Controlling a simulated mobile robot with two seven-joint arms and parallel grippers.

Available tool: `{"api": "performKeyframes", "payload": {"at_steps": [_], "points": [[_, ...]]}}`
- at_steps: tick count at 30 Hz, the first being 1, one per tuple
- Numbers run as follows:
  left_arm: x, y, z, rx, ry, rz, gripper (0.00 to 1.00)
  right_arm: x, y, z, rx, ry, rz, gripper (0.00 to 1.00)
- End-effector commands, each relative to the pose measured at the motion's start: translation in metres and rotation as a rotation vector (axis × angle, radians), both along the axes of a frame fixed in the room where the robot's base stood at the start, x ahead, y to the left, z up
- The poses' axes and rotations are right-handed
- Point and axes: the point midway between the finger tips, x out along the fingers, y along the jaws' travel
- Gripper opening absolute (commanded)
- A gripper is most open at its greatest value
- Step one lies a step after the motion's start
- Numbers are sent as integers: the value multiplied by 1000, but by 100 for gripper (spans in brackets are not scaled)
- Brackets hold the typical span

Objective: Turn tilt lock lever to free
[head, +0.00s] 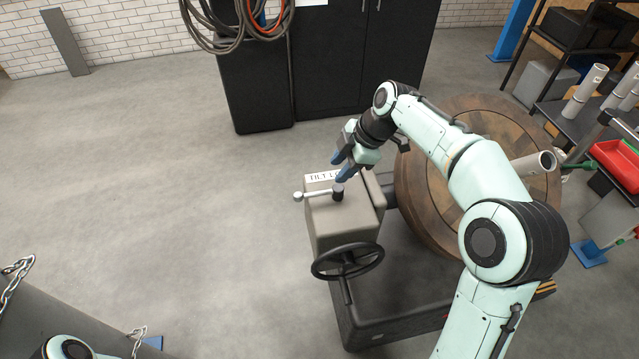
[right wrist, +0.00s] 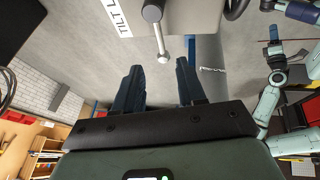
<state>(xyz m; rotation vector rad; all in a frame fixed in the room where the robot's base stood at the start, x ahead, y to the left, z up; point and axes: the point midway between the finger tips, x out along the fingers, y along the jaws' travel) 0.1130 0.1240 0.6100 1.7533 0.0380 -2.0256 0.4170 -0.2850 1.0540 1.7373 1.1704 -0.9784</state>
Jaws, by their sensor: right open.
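The tilt lock lever (head: 318,194) is a short metal rod with a pale ball knob on a dark pivot. It sits on top of a grey box (head: 340,222) with a partly covered "TILT L…" label (head: 322,176). The rod points left in the head view. My right gripper (head: 341,169) is above the back of the box, close to the pivot. In the right wrist view the lever (right wrist: 161,38) lies beyond the fingertips of my open, empty right gripper (right wrist: 158,75), between their lines. It appears apart from the fingers. My left gripper is not in view.
A black handwheel (head: 347,262) is on the front of the box. A large wooden cable drum (head: 425,190) stands to its right. Black cabinets (head: 330,60) with hung hoses are behind. A rack with pipes and a red bin (head: 617,160) is at right.

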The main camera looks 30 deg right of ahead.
Motion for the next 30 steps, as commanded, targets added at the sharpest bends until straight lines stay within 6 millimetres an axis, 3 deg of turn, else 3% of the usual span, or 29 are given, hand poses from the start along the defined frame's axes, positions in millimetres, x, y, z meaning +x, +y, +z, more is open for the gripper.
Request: {"api": "performKeyframes", "payload": {"at_steps": [6,15,28,29,30], "points": [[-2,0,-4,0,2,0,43,13,17,-46,2,5,2,40],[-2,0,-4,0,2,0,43,26,32,-88,2,2,0,40],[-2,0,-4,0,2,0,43,29,35,-97,0,0,0,40],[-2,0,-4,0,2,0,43,29,35,-97,0,0,0,34],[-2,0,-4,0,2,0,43,29,35,-97,0,0,0,21]]}}
